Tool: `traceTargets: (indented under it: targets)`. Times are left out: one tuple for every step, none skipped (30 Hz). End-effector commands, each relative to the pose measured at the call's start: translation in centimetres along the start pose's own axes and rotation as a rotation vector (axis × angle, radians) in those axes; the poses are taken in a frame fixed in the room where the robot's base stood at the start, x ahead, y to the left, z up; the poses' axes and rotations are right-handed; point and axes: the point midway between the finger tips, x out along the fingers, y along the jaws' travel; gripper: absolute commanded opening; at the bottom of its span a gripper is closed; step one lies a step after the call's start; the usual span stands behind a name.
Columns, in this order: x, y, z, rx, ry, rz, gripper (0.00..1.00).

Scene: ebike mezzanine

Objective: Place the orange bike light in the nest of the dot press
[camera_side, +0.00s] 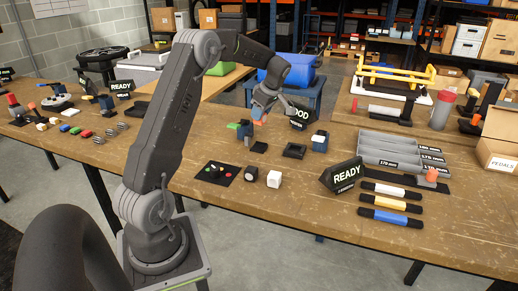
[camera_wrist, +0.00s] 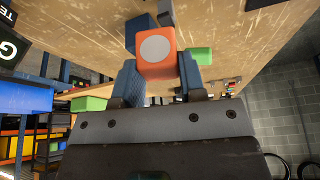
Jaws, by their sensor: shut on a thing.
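My gripper (camera_wrist: 158,75) is shut on the orange bike light (camera_wrist: 155,52), a small orange block with a pale round face, held between its two blue fingers. In the side view the light (camera_side: 259,113) shows as an orange patch under my gripper (camera_side: 266,104), above the bench. Just below and left of it stands a dark blue upright with a green top (camera_side: 243,130), beside a flat black piece (camera_side: 258,147). I cannot tell for certain which of these is the dot press, and its nest is not clearly seen.
A black open tray (camera_side: 294,151) and a blue and white block (camera_side: 319,141) stand to the right. A GOOD sign (camera_side: 300,115) is close behind. In front lie a dotted black plate (camera_side: 217,173), a dark cube (camera_side: 251,173) and a white cube (camera_side: 274,179). Bare bench lies between them.

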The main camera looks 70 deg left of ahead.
Motion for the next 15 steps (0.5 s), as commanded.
traceTargets:
  targets:
    - [0.0,0.1,-0.1,-0.058,0.0,-0.023,0.1]
    - [0.0,0.1,-0.2,-0.091,-0.001,-0.038,0.1]
    - [0.0,0.1,-0.2,-0.127,-0.001,-0.052,0.1]
    - [0.0,0.1,-0.3,-0.149,-0.002,-0.061,0.1]
    - [0.1,0.1,-0.3,-0.168,-0.002,-0.069,0.1]
    - [0.2,0.0,-0.2,-0.185,-0.002,-0.077,0.1]
    - [0.5,0.0,-0.2,-0.195,-0.002,-0.082,0.1]
    - [0.8,0.0,0.0,-0.201,-0.002,-0.086,0.1]
    - [1.5,0.0,0.2,-0.206,-0.002,-0.088,0.1]
    - [2.0,0.0,0.5,-0.207,-0.002,-0.09,0.1]
    - [2.5,0.0,0.7,-0.207,-0.002,-0.09,0.1]
    - [3.2,0.0,1.0,-0.206,-0.002,-0.089,0.1]
    - [3.8,0.0,1.2,-0.206,-0.002,-0.089,0.1]
    - [4.2,0.0,1.4,-0.206,-0.002,-0.088,0.1]
    - [4.7,0.0,1.6,-0.207,-0.002,-0.087,0.1]
